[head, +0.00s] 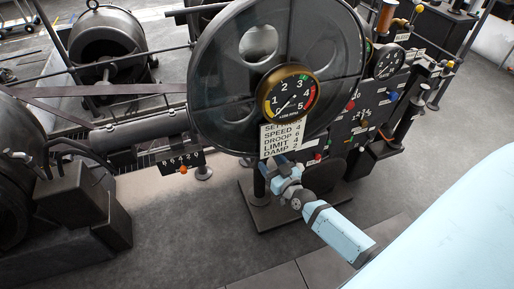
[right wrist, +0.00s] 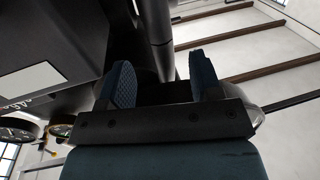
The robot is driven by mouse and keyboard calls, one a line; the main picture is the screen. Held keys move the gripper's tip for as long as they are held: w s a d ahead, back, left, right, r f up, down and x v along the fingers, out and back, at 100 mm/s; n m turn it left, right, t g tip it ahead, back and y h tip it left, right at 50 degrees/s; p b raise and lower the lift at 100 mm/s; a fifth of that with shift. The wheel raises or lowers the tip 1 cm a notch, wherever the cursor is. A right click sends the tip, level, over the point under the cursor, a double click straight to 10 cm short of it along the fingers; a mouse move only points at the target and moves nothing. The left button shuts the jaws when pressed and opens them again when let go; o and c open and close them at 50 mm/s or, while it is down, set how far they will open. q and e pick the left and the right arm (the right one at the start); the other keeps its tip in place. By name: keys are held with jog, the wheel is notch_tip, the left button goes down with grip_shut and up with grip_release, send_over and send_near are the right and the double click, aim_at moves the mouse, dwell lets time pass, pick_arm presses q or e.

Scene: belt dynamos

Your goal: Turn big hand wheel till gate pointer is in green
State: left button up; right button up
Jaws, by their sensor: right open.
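A large dark round wheel (head: 220,95) with round holes stands upright at top centre of the head view; I cannot tell whether it is the hand wheel of the task. A brass-rimmed dial (head: 288,94), numbered 0 to 5 with yellow, green and red bands, is in front of it. Its needle points low left, outside the green. My right gripper (head: 280,165) is just below the dial's label plate. In the right wrist view it (right wrist: 161,78) is open, with a dark post (right wrist: 157,35) beyond and between its fingers.
A label plate (head: 282,137) reads speed, droop, limit. A black panel (head: 365,112) with knobs and a second gauge (head: 388,62) stand to the right. A counter box (head: 181,162) is at left. Grey floor (head: 180,240) is clear in front.

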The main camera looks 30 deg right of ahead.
pick_arm(q)
jog(key=shift+d+f, duration=0.1)
jog(key=shift+f, duration=0.25)
pick_arm(e)
send_over(255, 161)
jog(key=d, duration=0.2)
jog(key=shift+w+a, duration=0.25)
jog(key=shift+w, duration=0.1)
